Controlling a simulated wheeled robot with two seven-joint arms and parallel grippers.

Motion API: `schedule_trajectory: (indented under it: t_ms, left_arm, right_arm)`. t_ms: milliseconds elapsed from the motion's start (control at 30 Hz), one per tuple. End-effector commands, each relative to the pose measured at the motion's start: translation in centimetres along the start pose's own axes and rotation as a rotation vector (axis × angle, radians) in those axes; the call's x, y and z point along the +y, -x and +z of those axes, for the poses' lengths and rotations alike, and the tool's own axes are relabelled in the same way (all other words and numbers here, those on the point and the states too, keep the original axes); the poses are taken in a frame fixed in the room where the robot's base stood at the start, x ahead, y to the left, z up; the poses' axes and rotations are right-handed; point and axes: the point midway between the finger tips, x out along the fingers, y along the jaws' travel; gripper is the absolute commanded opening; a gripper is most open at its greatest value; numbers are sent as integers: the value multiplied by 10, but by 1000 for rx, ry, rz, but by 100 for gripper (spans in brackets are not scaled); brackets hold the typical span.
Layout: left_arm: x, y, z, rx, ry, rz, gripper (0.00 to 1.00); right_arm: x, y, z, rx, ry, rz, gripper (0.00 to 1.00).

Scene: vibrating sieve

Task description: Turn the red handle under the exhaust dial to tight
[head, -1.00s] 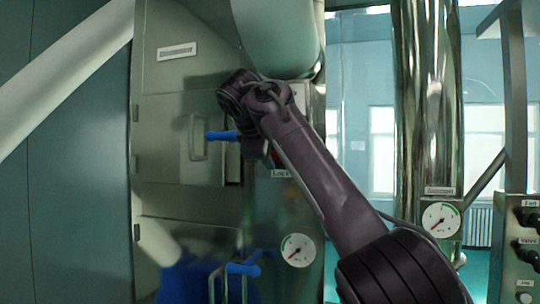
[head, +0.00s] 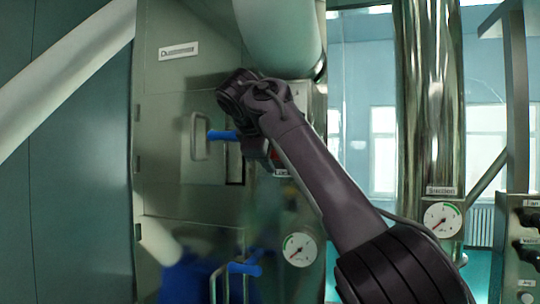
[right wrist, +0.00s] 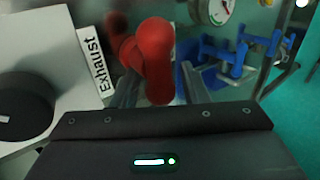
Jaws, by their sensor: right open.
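The red handle (right wrist: 153,60) shows large in the right wrist view, next to the white Exhaust label (right wrist: 92,58). A round black dial (right wrist: 25,105) is on the same pale panel at the left. My right gripper (right wrist: 160,88) is open, with its fingers on either side of the lower part of the handle. Whether they touch it cannot be told. In the head view, my right gripper (head: 262,160) is at the panel under the big cylinder, and only a bit of red shows beside it. My left gripper is not in view.
A blue-gripped handle (head: 222,135) sticks out just left of my right gripper. Another blue handle (head: 245,268) is lower down, near a round gauge (head: 299,249). A shiny vertical pipe (head: 432,100) with a gauge stands at right.

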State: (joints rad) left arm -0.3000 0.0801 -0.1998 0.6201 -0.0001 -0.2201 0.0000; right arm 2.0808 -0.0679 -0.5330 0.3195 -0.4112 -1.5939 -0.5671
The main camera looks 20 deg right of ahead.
Motion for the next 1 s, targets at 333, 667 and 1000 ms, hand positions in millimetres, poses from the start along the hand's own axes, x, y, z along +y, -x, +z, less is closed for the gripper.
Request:
schedule_trajectory:
  t_ms: [333, 667, 1000]
  left_arm:
    - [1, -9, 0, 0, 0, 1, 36]
    - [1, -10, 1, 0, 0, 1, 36]
    - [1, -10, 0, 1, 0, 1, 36]
  right_arm:
    - [-1, 51, -2, 3, 0, 4, 40]
    - [0, 78, -2, 2, 1, 2, 40]
    - [0, 78, -1, 1, 1, 2, 40]
